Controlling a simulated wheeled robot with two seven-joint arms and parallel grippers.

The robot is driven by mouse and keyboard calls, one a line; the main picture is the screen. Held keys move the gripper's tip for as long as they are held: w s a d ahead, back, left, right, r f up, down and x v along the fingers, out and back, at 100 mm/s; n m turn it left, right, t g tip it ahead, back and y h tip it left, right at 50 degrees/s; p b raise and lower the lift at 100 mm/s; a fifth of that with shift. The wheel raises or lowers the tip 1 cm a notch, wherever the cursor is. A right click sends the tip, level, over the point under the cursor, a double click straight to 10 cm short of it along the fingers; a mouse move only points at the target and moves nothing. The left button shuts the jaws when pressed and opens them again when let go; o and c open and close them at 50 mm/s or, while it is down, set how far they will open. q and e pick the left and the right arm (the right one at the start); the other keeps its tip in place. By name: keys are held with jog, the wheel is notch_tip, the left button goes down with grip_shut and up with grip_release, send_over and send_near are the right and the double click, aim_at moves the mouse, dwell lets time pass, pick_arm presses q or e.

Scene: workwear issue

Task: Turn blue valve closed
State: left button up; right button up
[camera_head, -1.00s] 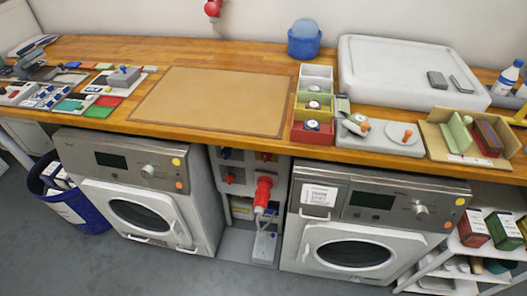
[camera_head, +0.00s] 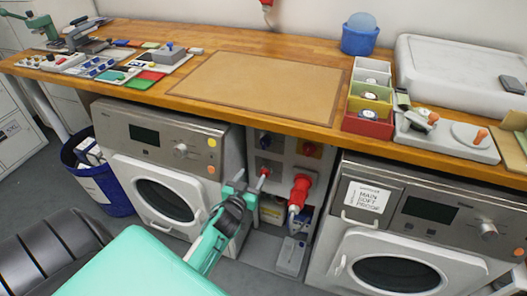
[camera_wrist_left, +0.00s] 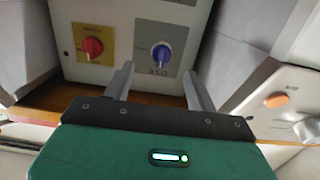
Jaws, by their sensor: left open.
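The blue valve is a round blue knob on a grey plate; it shows in the left wrist view (camera_wrist_left: 161,54) and small in the head view (camera_head: 265,141), on the panel between the two washing machines. My left gripper (camera_head: 250,182) is open and empty, in front of and below the blue knob in the head view. In the left wrist view its two fingers (camera_wrist_left: 159,82) point toward the panel, spread to either side of the blue knob's line and apart from it. My right gripper is not in view.
A red knob (camera_wrist_left: 92,47) on a yellow plate sits beside the blue one. A large red plug (camera_head: 300,192) hangs on the panel's right. Washing machines (camera_head: 165,190) (camera_head: 395,265) flank the narrow bay, and the wooden counter (camera_head: 215,115) overhangs it.

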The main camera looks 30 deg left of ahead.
aim_at(263, 143)
pick_arm(q)
jog(key=shift+t+y, duration=0.3)
jog(key=shift+t, duration=0.1)
jog(key=w+a+r, duration=0.1)
jog(key=w, duration=0.3)
jog(key=w+a+r, duration=0.1)
jog(key=w, duration=0.3)
jog(key=w+a+r, duration=0.1)
jog(key=w, duration=0.3)
jog(key=shift+w+a+r, duration=0.15)
jog(key=shift+a+r, duration=0.2)
jog(key=shift+w+a, duration=0.15)
jog(key=shift+w, duration=0.5)
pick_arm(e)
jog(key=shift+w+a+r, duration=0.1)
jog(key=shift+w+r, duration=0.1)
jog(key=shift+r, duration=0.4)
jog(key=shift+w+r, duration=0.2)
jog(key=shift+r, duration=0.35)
pick_arm(q)
jog(key=c, duration=1)
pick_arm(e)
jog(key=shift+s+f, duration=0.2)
